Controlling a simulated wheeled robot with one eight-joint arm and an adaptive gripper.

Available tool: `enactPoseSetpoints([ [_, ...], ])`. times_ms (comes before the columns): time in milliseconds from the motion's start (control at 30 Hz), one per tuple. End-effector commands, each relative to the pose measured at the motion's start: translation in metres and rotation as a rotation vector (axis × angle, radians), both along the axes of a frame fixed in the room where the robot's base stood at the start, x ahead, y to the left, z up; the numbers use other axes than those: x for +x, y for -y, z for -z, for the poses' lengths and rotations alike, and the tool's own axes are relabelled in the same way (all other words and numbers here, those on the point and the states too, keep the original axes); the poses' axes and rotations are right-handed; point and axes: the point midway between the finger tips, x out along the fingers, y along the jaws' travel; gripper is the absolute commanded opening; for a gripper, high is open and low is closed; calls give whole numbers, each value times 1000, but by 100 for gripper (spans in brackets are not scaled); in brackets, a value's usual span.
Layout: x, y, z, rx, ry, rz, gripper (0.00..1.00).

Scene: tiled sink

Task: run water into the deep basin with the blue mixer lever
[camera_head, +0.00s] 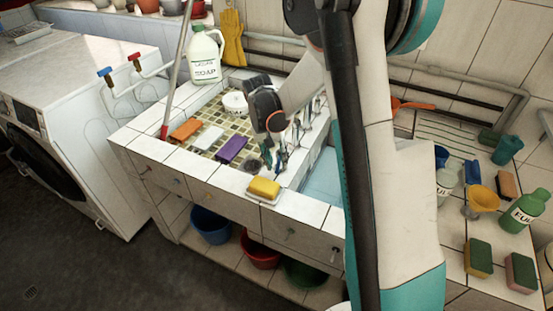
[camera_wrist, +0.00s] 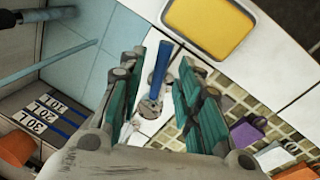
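The blue mixer lever (camera_wrist: 160,70) stands out from a metal fitting (camera_wrist: 150,108) on the white divider between the basins. In the wrist view it lies between the two teal fingers of my gripper (camera_wrist: 165,88), which are open with a gap on each side. In the head view my gripper (camera_head: 277,160) is over the divider, and the lever cannot be made out there. The deep basin (camera_head: 323,183) has pale blue tiles and is partly hidden by my arm. The wrist view shows its wall marks (camera_wrist: 42,113), reading 10 L, 20 L and 30 L.
A yellow sponge (camera_head: 264,187) lies on a dish at the front rim. Bottles, sponges and a yellow funnel (camera_head: 481,200) crowd the right counter.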

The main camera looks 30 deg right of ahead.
Motion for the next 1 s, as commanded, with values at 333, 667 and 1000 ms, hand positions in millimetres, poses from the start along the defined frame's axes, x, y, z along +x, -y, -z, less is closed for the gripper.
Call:
enactPoseSetpoints([
  [333,5,-8,-47,0,0,-1,32],
  [667,12,-17,-104,0,0,-1,32],
  [1000,13,-20,-117,0,0,0,32],
])
